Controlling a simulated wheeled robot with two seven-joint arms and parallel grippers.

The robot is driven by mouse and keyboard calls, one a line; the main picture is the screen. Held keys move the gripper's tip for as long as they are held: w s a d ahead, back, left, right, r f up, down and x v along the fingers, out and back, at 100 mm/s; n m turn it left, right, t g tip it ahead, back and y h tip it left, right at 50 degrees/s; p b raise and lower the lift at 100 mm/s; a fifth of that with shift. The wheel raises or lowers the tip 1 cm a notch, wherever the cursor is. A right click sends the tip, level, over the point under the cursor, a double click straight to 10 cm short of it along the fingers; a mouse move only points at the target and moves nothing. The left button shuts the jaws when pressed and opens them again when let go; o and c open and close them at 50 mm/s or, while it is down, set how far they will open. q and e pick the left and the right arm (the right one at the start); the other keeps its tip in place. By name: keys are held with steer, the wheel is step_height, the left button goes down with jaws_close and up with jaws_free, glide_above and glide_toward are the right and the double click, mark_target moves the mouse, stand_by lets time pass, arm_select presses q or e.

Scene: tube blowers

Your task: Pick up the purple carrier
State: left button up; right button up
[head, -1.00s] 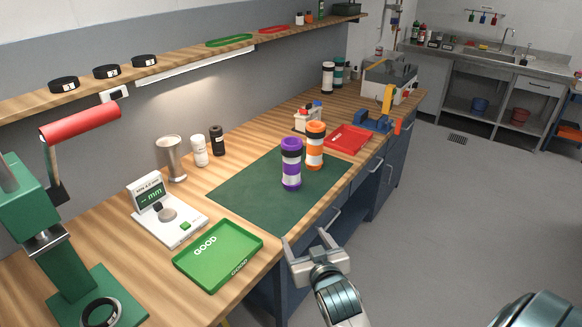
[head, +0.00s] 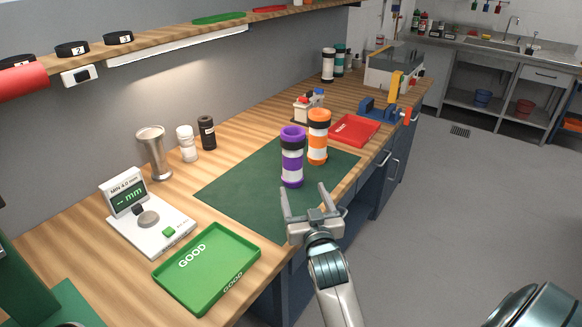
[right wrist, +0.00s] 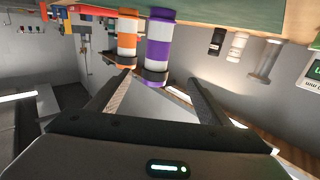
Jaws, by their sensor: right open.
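The purple carrier (head: 292,158), a white cylinder with purple bands and a dark ring near its top, stands upright on the green mat (head: 232,194). It also shows in the right wrist view (right wrist: 159,50), where the picture is upside down. My right gripper (head: 309,194) is open and empty, in front of the purple carrier near the mat's front edge. In the right wrist view the purple carrier appears beyond and between the fingers, apart from them. The orange carrier (head: 318,137) stands just right of and behind the purple one. My left gripper is not in view.
A green GOOD tray (head: 206,267) and a gauge reading mm (head: 150,222) are on the left. A red tray (head: 353,130) and blue fixture (head: 378,108) lie beyond the mat. A metal cup (head: 153,153) and small bottles stand at the back. The mat's left part is clear.

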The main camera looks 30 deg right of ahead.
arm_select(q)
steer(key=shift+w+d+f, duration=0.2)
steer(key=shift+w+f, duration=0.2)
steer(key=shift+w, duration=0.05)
arm_select(e)
steer(key=shift+w+d+f, duration=0.1)
steer(key=shift+w+f, duration=0.15)
steer(key=shift+f, duration=0.1)
steer(key=p, duration=0.2)
glide_toward(292, 161)
steer(key=p+x, duration=0.1)
steer(key=x, duration=0.4)
steer(key=shift+w+d, duration=0.25)
steer(key=shift+w, duration=0.2)
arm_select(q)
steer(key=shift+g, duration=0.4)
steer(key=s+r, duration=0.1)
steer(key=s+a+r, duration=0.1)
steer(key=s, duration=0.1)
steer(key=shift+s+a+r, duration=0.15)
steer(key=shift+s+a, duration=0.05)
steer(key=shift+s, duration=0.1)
